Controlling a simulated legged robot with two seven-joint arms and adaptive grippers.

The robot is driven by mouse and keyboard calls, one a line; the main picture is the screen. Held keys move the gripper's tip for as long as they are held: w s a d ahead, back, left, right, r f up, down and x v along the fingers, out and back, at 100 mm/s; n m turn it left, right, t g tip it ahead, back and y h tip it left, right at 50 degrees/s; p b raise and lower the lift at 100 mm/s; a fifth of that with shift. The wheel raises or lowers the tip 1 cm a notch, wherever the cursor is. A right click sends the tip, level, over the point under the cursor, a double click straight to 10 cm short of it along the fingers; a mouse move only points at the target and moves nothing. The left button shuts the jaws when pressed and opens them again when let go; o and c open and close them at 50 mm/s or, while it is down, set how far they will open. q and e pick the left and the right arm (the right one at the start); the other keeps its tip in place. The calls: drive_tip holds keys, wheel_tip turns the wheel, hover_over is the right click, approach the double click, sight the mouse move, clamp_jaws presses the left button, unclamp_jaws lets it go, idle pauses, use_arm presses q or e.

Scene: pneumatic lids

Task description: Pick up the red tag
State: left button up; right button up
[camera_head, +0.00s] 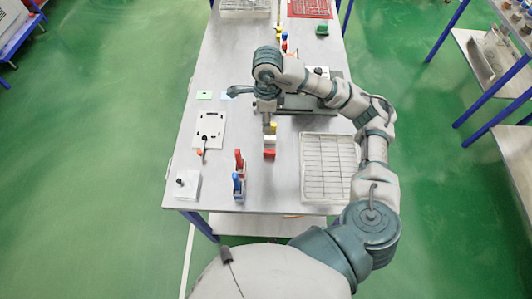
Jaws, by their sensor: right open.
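My right arm reaches in from the right, and its gripper (266,106) points down over the middle of the table. It is open, small in view and partly hidden by my wrist. I see no tag that is clearly red. A green tag (204,95) and a light blue tag (227,97) lie flat to the left of the gripper; my wrist partly covers the space beside the blue one. A red-and-white block (269,153) stands nearer, below the gripper. My left gripper is not in view.
The grey table (225,60) holds a white plate (209,130), a red-handled part (239,160), a blue-handled part (237,184), a white wire tray (328,167) and a small white box (187,185). A red tray (310,8) is at the far end. Shelving stands right.

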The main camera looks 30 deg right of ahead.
wheel_tip(320, 180, down, 4)
drive_tip(key=b, duration=0.3)
approach(269, 151)
drive_tip(key=f, duration=0.3)
drive_tip(key=f+b, duration=0.1)
drive_tip(key=f, duration=0.1)
drive_tip(key=shift+w+a, duration=0.2)
drive_tip(key=shift+w, duration=0.1)
drive_tip(key=shift+f, duration=0.2)
drive_tip(key=f, duration=0.3)
drive_tip(key=d+f, duration=0.1)
drive_tip(key=shift+s+d+f+p, duration=0.1)
drive_tip(key=shift+s+f+p, duration=0.2)
drive_tip(key=shift+p, duration=0.1)
drive_tip(key=shift+f, duration=0.4)
drive_tip(key=shift+a, duration=0.2)
drive_tip(key=shift+c, duration=0.8)
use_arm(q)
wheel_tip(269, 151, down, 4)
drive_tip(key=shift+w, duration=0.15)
use_arm(e)
drive_tip(key=shift+a+r, duration=0.1)
clamp_jaws()
